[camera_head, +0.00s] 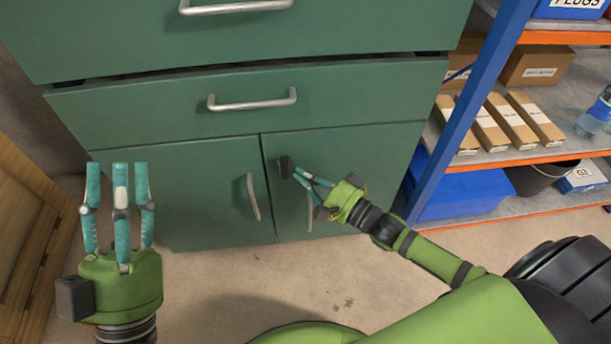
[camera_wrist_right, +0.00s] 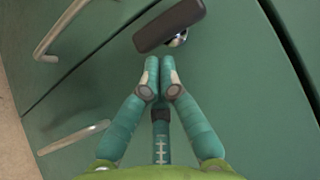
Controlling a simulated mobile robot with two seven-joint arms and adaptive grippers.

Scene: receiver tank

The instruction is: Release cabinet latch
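The green cabinet (camera_head: 190,190) has two lower doors with upright bar handles. A dark latch (camera_head: 284,167) sits near the top inner corner of the right lower door. In the right wrist view the latch (camera_wrist_right: 168,25) is a dark bar, slightly tilted, on a shiny metal pivot. My right gripper (camera_head: 297,173) is just right of the latch. Its fingers come together at the tips, just below the latch in the wrist view (camera_wrist_right: 161,75), with nothing seen between them. I cannot tell whether they touch it. My left gripper (camera_head: 119,168) is raised, open and empty, in front of the left side.
Drawers with a bar handle (camera_head: 252,102) lie above the doors. A shelf rack with a blue post (camera_head: 470,105) stands at right, holding cardboard boxes, a bottle (camera_head: 594,118) and a blue bin (camera_head: 455,195). A wooden piece (camera_head: 30,235) stands at left. Floor before the cabinet is clear.

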